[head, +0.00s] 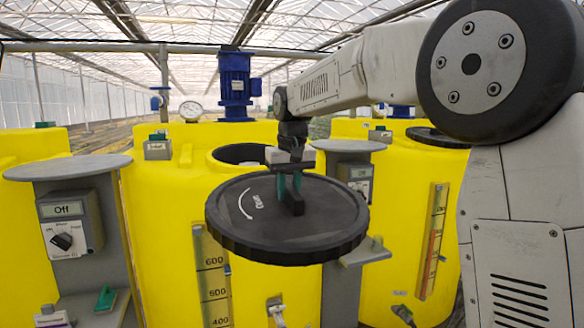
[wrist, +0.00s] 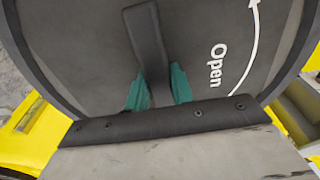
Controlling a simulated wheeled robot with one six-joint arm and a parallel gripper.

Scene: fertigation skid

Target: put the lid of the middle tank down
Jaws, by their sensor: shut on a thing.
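The black round lid (head: 300,232) hangs in front of the yellow middle tank (head: 160,215) in the head view, below and in front of the tank's open round mouth (head: 240,154). My gripper (head: 289,186) is shut on the lid's raised bar handle (head: 295,204). In the wrist view the green fingertips (wrist: 158,92) sit on both sides of the handle (wrist: 147,45). The lid (wrist: 85,50) fills most of that view, with a white "Open" and a curved arrow on it. The lid looks roughly level, its top facing up.
A grey round-topped post with a control box (head: 70,225) stands at the left. A small grey shelf (head: 362,252) shows just right of the lid, and another round-topped stand (head: 350,146) behind it. A blue motor (head: 236,85) rises behind the tank mouth. Another yellow tank (head: 410,210) stands right.

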